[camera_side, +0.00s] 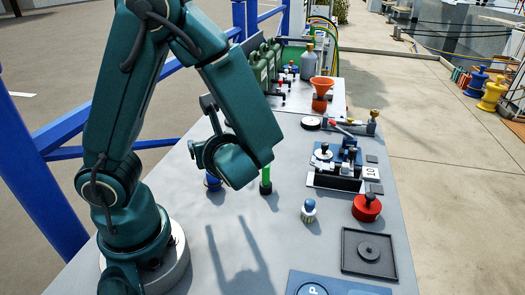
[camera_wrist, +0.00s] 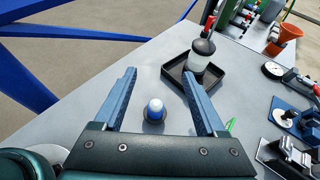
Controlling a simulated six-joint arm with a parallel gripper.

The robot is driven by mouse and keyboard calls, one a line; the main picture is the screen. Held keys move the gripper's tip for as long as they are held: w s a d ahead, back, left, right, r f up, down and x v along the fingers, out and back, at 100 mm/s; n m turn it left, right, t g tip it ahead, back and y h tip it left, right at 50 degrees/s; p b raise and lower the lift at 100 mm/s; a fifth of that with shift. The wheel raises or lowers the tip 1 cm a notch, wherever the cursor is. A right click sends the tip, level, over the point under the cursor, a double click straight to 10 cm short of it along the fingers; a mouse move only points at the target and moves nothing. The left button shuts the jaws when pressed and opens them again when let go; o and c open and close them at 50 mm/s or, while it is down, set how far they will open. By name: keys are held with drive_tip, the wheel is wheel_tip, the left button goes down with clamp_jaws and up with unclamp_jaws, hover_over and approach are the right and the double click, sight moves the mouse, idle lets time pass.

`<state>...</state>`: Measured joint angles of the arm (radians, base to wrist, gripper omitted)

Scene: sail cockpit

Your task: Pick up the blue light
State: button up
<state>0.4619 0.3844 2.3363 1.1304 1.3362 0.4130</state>
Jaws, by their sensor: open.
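The blue light (camera_wrist: 155,108) is a small blue dome with a pale side, standing on a dark round base on the grey table. In the wrist view it shows between the two blue fingers of my gripper (camera_wrist: 159,73), nearer their roots than their tips in the picture. The fingers are wide apart and hold nothing; I see no contact with the light. In the side view a blue piece (camera_side: 213,183) shows low beside my wrist, mostly hidden by my arm. My fingers are largely hidden there too.
A green upright stick (camera_side: 265,181) stands close to the right; its green edge shows in the wrist view (camera_wrist: 230,125). A black tray (camera_wrist: 178,73) with a white bottle (camera_wrist: 205,62) lies beyond the fingers. A blue-topped white piece (camera_side: 309,211) and red weight (camera_side: 366,208) stand farther right.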

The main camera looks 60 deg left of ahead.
sight(214, 178)
wheel_tip(214, 178, down, 10)
drive_tip(key=shift+r, duration=0.15)
drive_tip(key=shift+x, duration=2.55)
drive_tip(key=shift+s, duration=0.1)
drive_tip(key=shift+c, duration=0.3)
clamp_jaws()
